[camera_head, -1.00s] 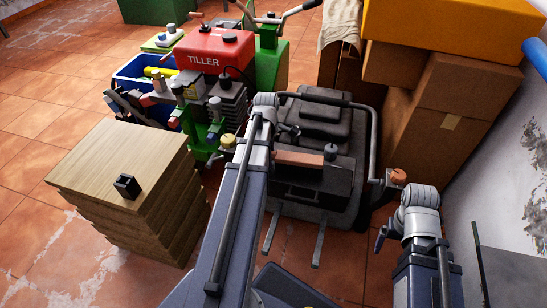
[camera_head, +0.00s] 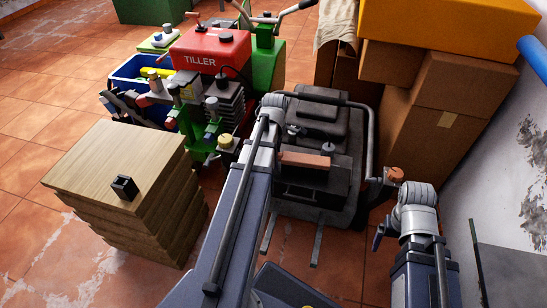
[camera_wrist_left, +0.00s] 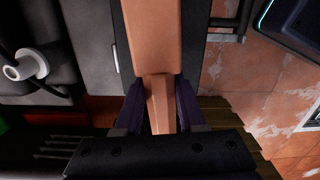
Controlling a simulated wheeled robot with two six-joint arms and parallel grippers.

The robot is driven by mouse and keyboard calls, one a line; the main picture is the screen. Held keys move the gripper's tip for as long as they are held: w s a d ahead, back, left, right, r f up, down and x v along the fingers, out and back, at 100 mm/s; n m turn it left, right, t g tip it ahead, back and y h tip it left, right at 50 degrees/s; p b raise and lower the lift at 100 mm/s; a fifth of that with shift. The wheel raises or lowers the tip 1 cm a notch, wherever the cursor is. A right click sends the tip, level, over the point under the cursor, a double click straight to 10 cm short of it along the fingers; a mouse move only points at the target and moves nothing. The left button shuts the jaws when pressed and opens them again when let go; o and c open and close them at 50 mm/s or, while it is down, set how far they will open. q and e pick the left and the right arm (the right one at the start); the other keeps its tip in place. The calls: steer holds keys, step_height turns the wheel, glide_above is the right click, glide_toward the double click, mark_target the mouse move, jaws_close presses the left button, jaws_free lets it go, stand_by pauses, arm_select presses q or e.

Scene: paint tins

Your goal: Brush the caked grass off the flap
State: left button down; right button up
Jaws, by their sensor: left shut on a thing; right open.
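A brush with a plain wooden back and handle (camera_head: 306,159) shows over the dark grey mower (camera_head: 318,127). In the left wrist view the same brush (camera_wrist_left: 152,35) runs up from the fingers, its bristles hidden. My left gripper (camera_wrist_left: 160,98) is shut on its narrower handle, one purple finger on each side. In the head view this gripper is hidden behind my arm. My right gripper (camera_head: 379,238) is open and empty, low to the right of the mower. A dark panel below the brush may be the flap; I cannot make out caked grass.
A red and green tiller (camera_head: 214,52) and a blue crate (camera_head: 128,72) stand at the left. A wooden stack (camera_head: 112,164) bears a small black block (camera_head: 124,188). Cardboard boxes (camera_head: 432,108) stand right of the mower, near the wall. Tiled floor is clear in front.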

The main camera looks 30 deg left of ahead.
mark_target(307, 161)
arm_select(q)
steer(key=shift+w+d+f, duration=0.1)
steer(key=shift+w+d, duration=0.15)
steer(key=shift+d, duration=0.5)
steer(key=shift+w+d, duration=0.2)
steer(key=shift+d, duration=0.65)
steer(key=shift+w+d, duration=0.3)
steer(key=shift+d, duration=0.5)
steer(key=shift+w+d, duration=0.3)
steer(key=shift+d, duration=0.45)
steer(key=shift+d, duration=0.15)
steer(key=shift+w+d, duration=0.3)
steer(key=shift+d, duration=0.45)
steer(key=shift+w+d, duration=0.25)
steer(key=shift+d, duration=0.5)
